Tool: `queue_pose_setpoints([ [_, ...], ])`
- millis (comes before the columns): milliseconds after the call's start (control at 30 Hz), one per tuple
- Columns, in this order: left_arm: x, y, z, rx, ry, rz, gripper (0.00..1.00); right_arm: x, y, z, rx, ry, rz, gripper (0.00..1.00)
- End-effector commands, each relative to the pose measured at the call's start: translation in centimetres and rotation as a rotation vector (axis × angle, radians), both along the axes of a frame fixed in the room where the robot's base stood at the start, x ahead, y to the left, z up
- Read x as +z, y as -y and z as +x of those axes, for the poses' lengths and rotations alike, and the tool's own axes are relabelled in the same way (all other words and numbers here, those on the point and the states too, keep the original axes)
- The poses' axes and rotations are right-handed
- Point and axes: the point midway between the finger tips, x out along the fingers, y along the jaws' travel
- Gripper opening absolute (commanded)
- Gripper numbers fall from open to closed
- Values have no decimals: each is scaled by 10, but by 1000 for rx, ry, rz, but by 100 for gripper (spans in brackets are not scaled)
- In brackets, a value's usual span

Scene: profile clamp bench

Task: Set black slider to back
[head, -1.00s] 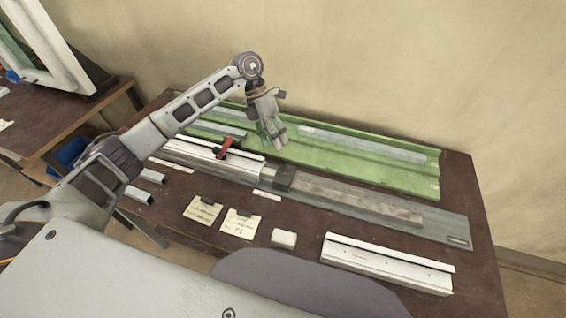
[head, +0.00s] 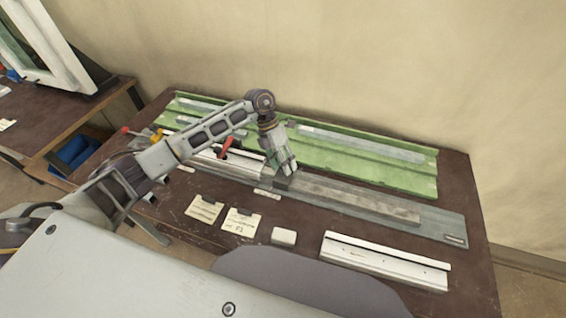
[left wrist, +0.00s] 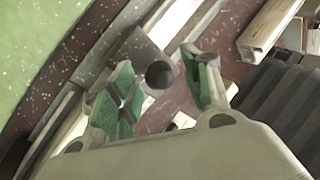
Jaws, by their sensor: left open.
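The black slider (head: 281,184) sits on the long grey rail (head: 345,200), partly hidden behind my left gripper's fingers. My left gripper (head: 284,167) is open and points down just above the slider. In the left wrist view, the open green-padded fingers (left wrist: 160,92) stand on either side of a dark round knob (left wrist: 160,74) beside a dark grey block (left wrist: 138,50), which looks like the slider. I cannot tell whether either finger touches it. My right gripper is not in view.
A green profile (head: 350,155) lies behind the rail. A red clamp handle (head: 226,146) stands left of the slider. Two paper notes (head: 240,222), a small white block (head: 284,236) and a white profile (head: 385,262) lie in front.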

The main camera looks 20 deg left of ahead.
Motion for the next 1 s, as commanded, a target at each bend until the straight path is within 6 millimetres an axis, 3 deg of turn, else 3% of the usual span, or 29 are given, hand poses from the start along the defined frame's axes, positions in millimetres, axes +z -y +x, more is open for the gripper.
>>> queue_pose_setpoints([
  [200,0,0,0,0,0,0,46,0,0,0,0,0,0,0],
  [567,0,0,0,0,0,0,0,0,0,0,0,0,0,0],
  [1000,0,11,0,-2,1,-2,0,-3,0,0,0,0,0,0],
])
